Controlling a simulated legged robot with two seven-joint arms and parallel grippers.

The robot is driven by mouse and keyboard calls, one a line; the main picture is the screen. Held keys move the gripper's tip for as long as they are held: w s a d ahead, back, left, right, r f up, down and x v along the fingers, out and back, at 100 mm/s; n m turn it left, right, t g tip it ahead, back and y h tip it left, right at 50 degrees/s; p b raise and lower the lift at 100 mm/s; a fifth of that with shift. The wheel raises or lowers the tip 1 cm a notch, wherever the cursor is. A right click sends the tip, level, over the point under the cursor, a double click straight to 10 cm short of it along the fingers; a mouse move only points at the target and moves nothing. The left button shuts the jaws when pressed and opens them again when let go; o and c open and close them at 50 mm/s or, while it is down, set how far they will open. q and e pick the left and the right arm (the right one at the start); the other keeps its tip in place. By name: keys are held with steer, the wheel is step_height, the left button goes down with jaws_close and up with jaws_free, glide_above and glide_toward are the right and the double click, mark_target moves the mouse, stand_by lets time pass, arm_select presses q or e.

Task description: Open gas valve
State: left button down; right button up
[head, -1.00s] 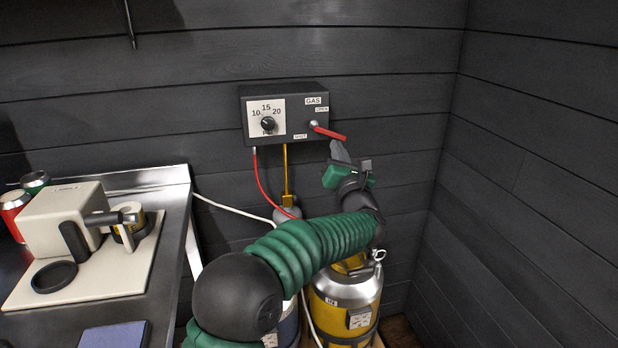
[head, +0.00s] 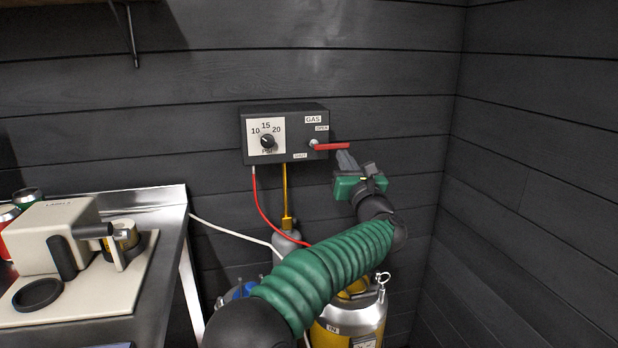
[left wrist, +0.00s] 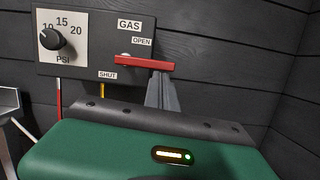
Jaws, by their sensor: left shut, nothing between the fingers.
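The gas valve's red lever (head: 334,146) sticks out from the right part of the dark gas box (head: 286,110) on the wall. It stands about level, pointing right, between the OPEN label above and the SHUT label below. It also shows in the left wrist view (left wrist: 146,62). My left gripper (head: 346,158) is shut and empty, with its fingertips right under the lever's outer part. In the left wrist view the fingers (left wrist: 160,90) meet the lever's lower edge and seem to touch it. My right gripper is not in view.
A pressure dial (head: 267,141) sits on the box's left side. A red hose (head: 261,208) and a yellow pipe (head: 286,195) run down from it. A yellow keg (head: 350,315) stands below my arm. A metal counter (head: 170,225) with a label machine (head: 50,235) is at left.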

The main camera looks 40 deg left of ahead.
arm_select(q)
step_height(320, 180, down, 5)
steer(key=b, duration=0.4)
steer(key=v, duration=0.9)
steer(key=shift+s+d+r+p, duration=0.2)
steer(key=shift+d+r+p, duration=0.15)
steer(key=shift+d, duration=0.1)
